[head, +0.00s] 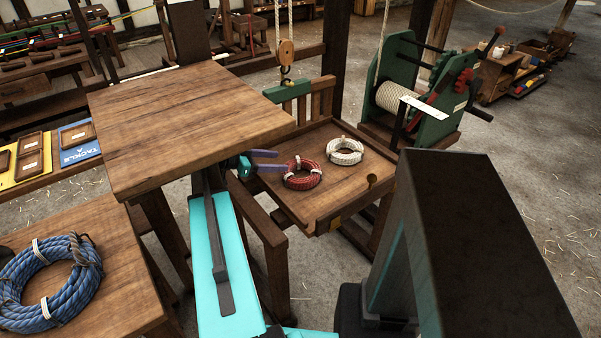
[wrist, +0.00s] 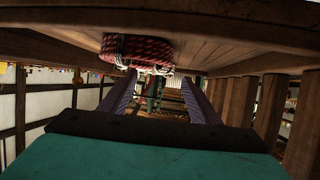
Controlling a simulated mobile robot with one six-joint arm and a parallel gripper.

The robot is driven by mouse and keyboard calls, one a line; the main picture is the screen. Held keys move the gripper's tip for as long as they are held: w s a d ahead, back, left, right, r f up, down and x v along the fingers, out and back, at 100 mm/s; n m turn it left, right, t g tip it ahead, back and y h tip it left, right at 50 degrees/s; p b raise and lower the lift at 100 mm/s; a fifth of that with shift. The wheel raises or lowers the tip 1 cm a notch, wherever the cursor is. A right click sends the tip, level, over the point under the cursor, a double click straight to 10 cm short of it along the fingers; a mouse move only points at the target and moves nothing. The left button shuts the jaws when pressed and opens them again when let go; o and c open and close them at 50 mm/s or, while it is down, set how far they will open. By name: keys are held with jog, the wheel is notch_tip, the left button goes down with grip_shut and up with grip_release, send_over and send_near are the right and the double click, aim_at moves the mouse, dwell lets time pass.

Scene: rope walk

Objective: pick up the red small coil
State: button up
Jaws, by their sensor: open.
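The red small coil (head: 302,173), bound with white ties, lies flat on a wooden tray (head: 322,134) in the head view. My gripper (head: 281,161) is at the tray's left side. Its purple fingers are open and point right, with the tips close to the coil's left edge; whether they touch cannot be told. In the wrist view, which looks upside down, the red coil (wrist: 137,48) is at the upper left, beyond the open fingers (wrist: 158,77). No coil is between the fingers.
A white coil (head: 345,150) lies behind and right of the red one on the tray. A wooden table (head: 190,115) stands left of the tray, above part of my arm. A green winch (head: 415,95) and a hanging hook block (head: 286,55) are behind the tray.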

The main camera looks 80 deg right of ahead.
aim_at(293, 162)
dwell(0.3)
jog(key=shift+p+x, duration=0.55)
jog(key=shift+x, duration=2.25)
jog(key=shift+c, duration=0.5)
grip_shut()
